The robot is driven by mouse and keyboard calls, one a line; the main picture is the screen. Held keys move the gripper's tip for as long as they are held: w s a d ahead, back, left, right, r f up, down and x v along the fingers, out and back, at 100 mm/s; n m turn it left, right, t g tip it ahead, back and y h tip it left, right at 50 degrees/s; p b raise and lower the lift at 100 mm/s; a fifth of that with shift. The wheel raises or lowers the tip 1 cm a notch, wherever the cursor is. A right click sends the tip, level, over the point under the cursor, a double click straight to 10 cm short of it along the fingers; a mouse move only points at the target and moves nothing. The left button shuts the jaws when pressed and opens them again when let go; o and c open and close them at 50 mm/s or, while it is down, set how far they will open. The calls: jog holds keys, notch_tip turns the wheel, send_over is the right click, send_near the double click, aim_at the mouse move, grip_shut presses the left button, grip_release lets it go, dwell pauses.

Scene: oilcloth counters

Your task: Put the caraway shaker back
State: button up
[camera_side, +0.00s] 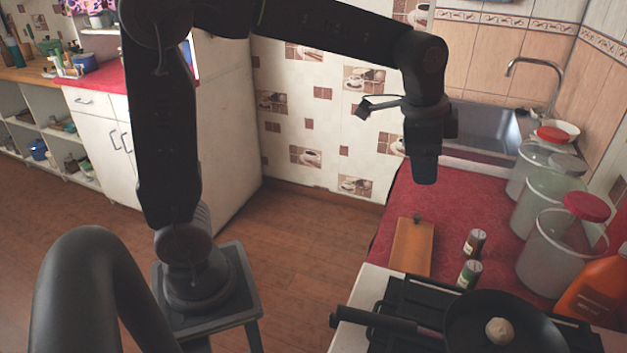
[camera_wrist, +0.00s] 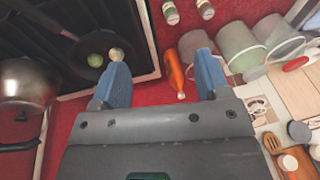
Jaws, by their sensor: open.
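Two small shakers stand close together on the red counter beside the stove. One is a brown shaker with a pale label (camera_side: 474,243); the other is a shaker with a green band and dark contents (camera_side: 469,274). I cannot read which is caraway. Two shakers, seen from above, also show at the top of the wrist view, a left one (camera_wrist: 170,13) and a right one (camera_wrist: 205,9). My gripper (camera_side: 425,181) hangs above the counter, behind and above the shakers, apart from them. In the wrist view its blue fingers (camera_wrist: 162,66) are spread with nothing held between them.
A wooden board-like piece (camera_side: 411,247) lies left of the shakers. A frying pan (camera_side: 470,337) with a pale round item sits on the stove in front. Lidded clear jars (camera_side: 545,255) and an orange bottle (camera_side: 592,290) stand at right. Bare red cloth (camera_side: 440,200) lies behind the shakers.

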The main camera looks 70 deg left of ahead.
jog(key=s+a+f+n+t, duration=0.1)
jog(key=s+n, duration=0.3)
jog(key=s, duration=0.5)
jog(key=s+a+n+t, duration=0.1)
jog(key=s+n, duration=0.3)
jog(key=s, duration=0.6)
jog(key=shift+a+f+n+t, duration=0.3)
jog(key=shift+a+f, duration=0.05)
jog(key=shift+a, duration=0.1)
